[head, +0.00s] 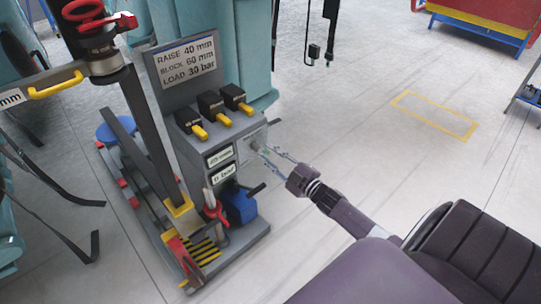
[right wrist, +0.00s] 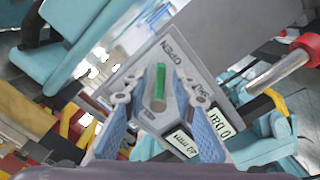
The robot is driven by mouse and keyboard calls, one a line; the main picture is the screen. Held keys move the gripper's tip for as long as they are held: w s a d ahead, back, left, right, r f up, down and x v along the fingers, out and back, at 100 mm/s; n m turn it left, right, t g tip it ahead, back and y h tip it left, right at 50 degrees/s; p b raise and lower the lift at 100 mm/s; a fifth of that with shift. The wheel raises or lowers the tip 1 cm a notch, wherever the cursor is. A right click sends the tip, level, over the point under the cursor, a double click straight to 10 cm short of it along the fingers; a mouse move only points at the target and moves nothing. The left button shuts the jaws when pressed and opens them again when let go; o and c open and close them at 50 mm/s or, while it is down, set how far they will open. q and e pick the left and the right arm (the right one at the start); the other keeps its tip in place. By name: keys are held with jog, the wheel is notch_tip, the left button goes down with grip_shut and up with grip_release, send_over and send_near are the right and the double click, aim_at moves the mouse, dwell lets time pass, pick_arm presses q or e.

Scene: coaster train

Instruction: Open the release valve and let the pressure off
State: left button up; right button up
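The release valve (right wrist: 159,86) shows in the right wrist view as a green bar on a grey knob, on a grey plate (right wrist: 147,58) marked OPEN and a second word hard to read. In the head view the plate (head: 253,143) is on the right side of the grey console (head: 197,146). My right gripper (head: 268,161) points at it; in the right wrist view its blue-padded fingers (right wrist: 160,100) are apart, one on each side of the valve. I cannot tell whether they touch it. Displays read 0 bar (head: 223,175) and 40 mm (right wrist: 184,142). My left gripper is not in view.
A sign (head: 187,57) reads RAISE 40 mm, BLOCK 60 mm, LOAD 30 bar. A blue unit (head: 239,205) is low on the console.

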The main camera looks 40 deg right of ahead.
jog(key=shift+s, duration=0.6)
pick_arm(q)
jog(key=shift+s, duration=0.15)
pick_arm(e)
jog(key=s+d, duration=0.1)
jog(key=s, duration=0.9)
jog(key=shift+s, duration=0.4)
